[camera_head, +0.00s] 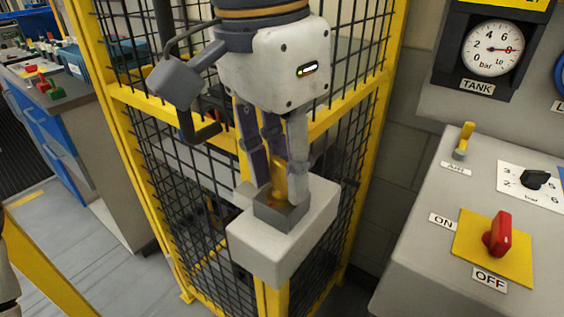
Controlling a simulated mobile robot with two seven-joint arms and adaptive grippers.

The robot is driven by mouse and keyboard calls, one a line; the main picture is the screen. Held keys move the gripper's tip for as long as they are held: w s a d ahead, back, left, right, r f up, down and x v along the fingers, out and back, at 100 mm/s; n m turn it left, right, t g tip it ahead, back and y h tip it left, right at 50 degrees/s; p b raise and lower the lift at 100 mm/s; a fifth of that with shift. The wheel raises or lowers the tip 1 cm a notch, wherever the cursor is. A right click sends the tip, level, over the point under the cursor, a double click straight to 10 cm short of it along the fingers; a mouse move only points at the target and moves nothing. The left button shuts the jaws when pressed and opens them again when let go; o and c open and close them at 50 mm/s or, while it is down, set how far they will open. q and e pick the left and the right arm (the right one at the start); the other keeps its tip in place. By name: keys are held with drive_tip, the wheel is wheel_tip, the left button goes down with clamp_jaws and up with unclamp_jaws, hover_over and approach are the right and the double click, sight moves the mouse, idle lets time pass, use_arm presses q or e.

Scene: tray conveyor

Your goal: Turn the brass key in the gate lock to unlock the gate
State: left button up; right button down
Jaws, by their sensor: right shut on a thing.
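My right gripper (279,185) comes down from the top and is shut on the brass key (278,191). Only a narrow yellow strip of the key shows between the fingers. The key's lower end meets the dark grey lock block (281,213) on top of the pale lock box (268,256). The fingers hide most of the key, so I cannot tell how far it is turned. The lock box sits on the gate (130,97), which has a yellow frame and black mesh. The gate looks closed. My left gripper is not in view.
A grey panel at right carries a red ON/OFF switch (498,234), a small yellow lever (463,141) and a black knob (536,180). A tank gauge (492,48) hangs above. A workbench (85,140) with blue drawers stands at left, with open floor before it.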

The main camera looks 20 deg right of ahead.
drive_tip(key=m, duration=0.6)
drive_tip(key=shift+m+g, duration=0.4)
drive_tip(key=m, duration=0.3)
drive_tip(key=shift+m, duration=0.4)
drive_tip(key=m+g, duration=0.1)
drive_tip(key=m, duration=0.3)
drive_tip(key=c, duration=1.2)
unclamp_jaws()
